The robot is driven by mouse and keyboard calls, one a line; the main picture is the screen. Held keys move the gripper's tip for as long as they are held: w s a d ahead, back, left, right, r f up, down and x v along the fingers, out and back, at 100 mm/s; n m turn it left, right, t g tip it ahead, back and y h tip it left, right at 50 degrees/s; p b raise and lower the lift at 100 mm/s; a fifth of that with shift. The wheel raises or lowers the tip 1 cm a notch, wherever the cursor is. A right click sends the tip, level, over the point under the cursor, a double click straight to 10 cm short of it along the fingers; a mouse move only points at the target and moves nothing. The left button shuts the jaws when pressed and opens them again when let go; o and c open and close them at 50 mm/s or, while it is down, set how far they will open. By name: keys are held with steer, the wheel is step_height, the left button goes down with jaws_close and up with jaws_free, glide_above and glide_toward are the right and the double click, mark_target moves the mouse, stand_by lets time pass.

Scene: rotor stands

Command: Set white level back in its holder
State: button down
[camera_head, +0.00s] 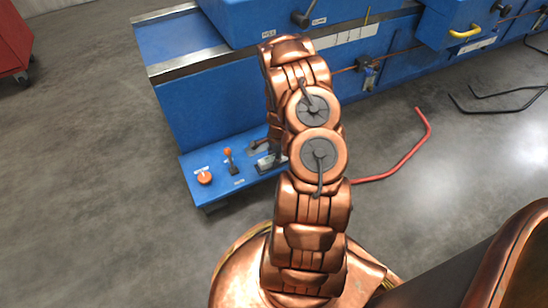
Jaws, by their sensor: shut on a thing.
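My gripper (272,154) is mostly hidden behind my copper arm. Only a dark part of it shows at the arm's left side, low over the blue ledge (222,184). It is shut on a small pale thing (266,163), which seems to be the white level. Most of that thing is hidden, so its tilt and whether it touches the ledge or a holder cannot be told. I cannot make out the holder clearly.
An orange knob (205,178) and an orange-topped lever (229,160) stand on the ledge left of my gripper. The blue rotor stand (210,115) rises behind. A red cabinet (12,45) stands far left.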

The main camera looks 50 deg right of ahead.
steer(key=shift+f, duration=0.35)
stand_by(0.4)
steer(key=c, duration=0.7)
jaws_free()
step_height(320, 180, up, 13)
steer(key=p, duration=0.6)
stand_by(0.9)
stand_by(0.7)
